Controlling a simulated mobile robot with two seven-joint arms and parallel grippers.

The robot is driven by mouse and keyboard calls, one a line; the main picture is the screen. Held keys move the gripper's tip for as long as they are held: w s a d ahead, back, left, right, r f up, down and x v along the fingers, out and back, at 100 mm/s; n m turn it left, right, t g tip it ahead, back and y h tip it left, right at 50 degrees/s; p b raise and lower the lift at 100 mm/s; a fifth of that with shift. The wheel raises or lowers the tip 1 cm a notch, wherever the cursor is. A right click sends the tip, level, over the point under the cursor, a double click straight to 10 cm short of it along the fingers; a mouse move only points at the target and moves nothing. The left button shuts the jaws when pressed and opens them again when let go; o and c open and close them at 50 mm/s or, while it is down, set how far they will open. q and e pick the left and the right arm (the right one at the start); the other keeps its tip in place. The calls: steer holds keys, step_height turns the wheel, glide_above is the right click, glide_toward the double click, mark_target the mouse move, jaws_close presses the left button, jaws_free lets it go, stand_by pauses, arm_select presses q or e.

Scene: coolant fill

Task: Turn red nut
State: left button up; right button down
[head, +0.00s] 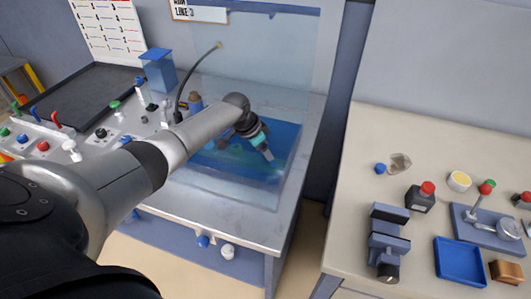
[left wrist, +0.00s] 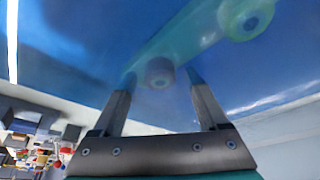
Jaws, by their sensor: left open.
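No red nut can be made out clearly in either view. My right gripper is not in view.
A black hose (head: 181,88) and a blue container (head: 158,73) stand left of the basin. Levers and knobs line the bench's left side. A separate table at right holds a red-topped black box (head: 421,198), a blue tray (head: 460,262) and a vise (head: 387,243).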

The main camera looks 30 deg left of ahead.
arm_select(q)
steer(key=shift+r, duration=0.15)
steer(key=p+v, duration=0.2)
steer(key=v, duration=1.3)
